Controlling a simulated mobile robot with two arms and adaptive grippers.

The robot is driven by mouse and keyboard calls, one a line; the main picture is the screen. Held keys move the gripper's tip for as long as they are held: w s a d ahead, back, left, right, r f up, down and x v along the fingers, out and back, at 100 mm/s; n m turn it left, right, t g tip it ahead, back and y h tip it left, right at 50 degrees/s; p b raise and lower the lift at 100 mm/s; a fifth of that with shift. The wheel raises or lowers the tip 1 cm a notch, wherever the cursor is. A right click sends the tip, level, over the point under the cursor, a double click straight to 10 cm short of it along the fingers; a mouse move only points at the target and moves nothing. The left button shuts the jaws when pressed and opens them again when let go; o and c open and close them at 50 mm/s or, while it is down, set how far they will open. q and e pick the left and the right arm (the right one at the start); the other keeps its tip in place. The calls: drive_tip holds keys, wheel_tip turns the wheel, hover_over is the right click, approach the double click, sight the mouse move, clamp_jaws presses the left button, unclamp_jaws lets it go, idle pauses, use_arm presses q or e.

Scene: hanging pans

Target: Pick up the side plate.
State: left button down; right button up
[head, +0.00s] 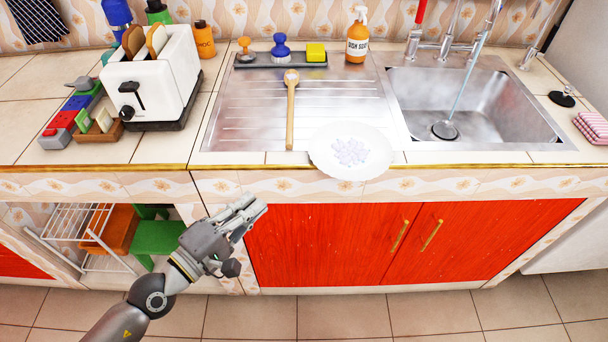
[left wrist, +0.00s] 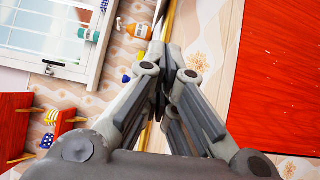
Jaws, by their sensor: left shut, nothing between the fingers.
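The side plate (head: 336,165) is white with a pale lilac pattern in its middle. In the head view it lies at the front of the steel drainboard, its near rim reaching over the counter's front edge. My left gripper (head: 256,206) is shut and empty, in front of the cabinet, lower than the plate and to its left, apart from it. In the left wrist view its fingers (left wrist: 166,62) are together with nothing between them, and I cannot make out the plate there. My right gripper is not in view.
A wooden spoon (head: 291,110) lies on the drainboard (head: 240,115) left of the plate. The sink (head: 500,105) with running water is at the right. A toaster (head: 160,80) stands at the left. The soap bottle (head: 357,40) stands behind. Red cabinet doors (head: 340,240) are below.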

use_arm(q)
drive_tip(key=m, duration=0.1)
drive_tip(key=p, duration=0.3)
approach(316, 164)
drive_tip(key=w, duration=0.5)
drive_tip(key=shift+d+r, duration=0.15)
drive_tip(key=shift+s+d, duration=0.1)
drive_tip(key=shift+d, duration=0.9)
drive_tip(key=shift+d+p, duration=0.4)
drive_tip(key=shift+d, duration=0.4)
drive_tip(key=shift+d+p, duration=0.55)
drive_tip(key=shift+d, duration=0.4)
